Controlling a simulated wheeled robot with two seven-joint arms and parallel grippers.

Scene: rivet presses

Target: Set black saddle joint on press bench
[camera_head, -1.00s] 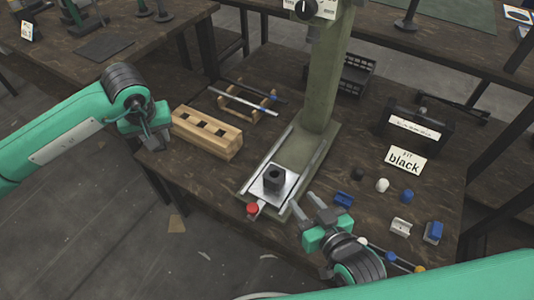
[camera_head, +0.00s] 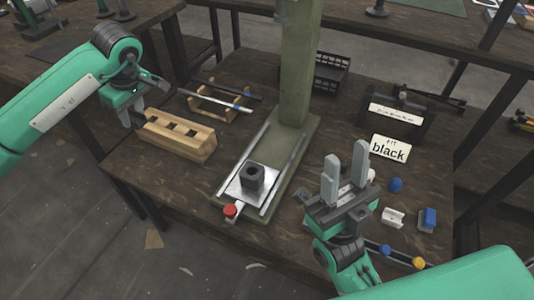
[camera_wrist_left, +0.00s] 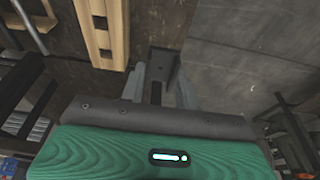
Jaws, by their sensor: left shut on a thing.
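My left gripper (camera_head: 137,114) is beside the left end of the wooden block, over the bench's left edge. In the left wrist view it is shut on a dark part (camera_wrist_left: 164,66) with a thin stem and a flat end; its exact kind is unclear. A black block (camera_head: 252,178) with a round hole stands upright on the metal plate of the press bench (camera_head: 273,196).
The wooden block with square holes (camera_head: 178,138) and a rod rack (camera_head: 217,102) stand left of the green press column (camera_head: 298,70). A red knob (camera_head: 231,210) is at the plate's front. A blue peg (camera_head: 395,185), white saddle (camera_head: 393,217) and blue saddle (camera_head: 428,219) lie right.

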